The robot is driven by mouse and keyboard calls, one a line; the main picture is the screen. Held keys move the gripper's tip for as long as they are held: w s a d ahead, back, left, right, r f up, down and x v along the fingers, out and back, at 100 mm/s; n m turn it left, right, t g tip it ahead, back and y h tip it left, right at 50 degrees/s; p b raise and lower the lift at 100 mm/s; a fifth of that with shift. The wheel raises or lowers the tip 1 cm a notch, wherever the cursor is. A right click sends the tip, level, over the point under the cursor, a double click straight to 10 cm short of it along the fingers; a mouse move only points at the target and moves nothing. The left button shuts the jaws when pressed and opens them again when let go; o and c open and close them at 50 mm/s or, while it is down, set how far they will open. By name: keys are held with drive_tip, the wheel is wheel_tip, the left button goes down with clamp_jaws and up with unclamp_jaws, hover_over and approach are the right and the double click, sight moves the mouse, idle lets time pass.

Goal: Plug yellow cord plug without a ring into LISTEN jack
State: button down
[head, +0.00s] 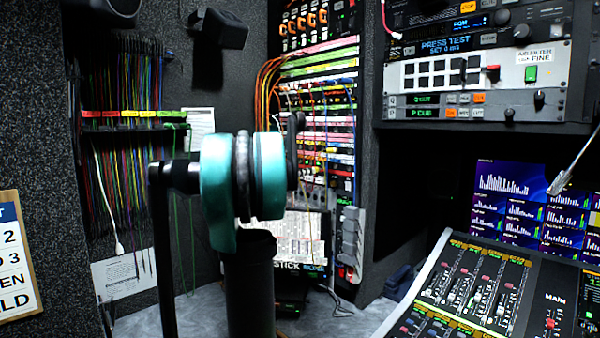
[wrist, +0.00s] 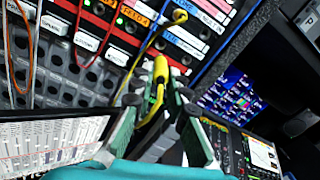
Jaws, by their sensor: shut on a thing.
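In the wrist view my gripper (wrist: 157,98) is shut on a yellow plug (wrist: 160,70). The plug points up toward the patch panel (wrist: 90,80), and its yellow cord (wrist: 152,116) curves down between the fingers. The plug looks apart from the panel, and I cannot make out a ring on it. Another yellow plug (wrist: 180,15) sits in the panel above, with its cord running down to the left. The panel has rows of jacks and small labels; I cannot read LISTEN on any. In the head view my teal arm joint hides most of the gripper in front of the rack (head: 318,65).
Red and orange cords (wrist: 98,40) hang across the panel at the left of the wrist view. In the head view, many hanging cords (head: 125,75) line the left wall. A mixing desk (head: 480,295) stands at the lower right, below a screen (head: 505,185).

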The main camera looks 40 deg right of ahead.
sight(318, 170)
drive_tip(key=shift+w+d, duration=0.15)
drive_tip(key=shift+d, duration=1.3)
drive_tip(key=shift+w+d, duration=0.1)
drive_tip(key=shift+d, duration=1.35)
drive_tip(key=shift+w+d, duration=0.15)
drive_tip(key=shift+d, duration=1.9)
drive_tip(key=c, duration=1.4)
unclamp_jaws()
drive_tip(key=shift+a, duration=0.15)
drive_tip(key=a, duration=0.7)
drive_tip(key=s+a, duration=0.1)
drive_tip(key=a, duration=0.3)
drive_tip(key=shift+a, duration=0.35)
drive_tip(key=shift+w, duration=0.1)
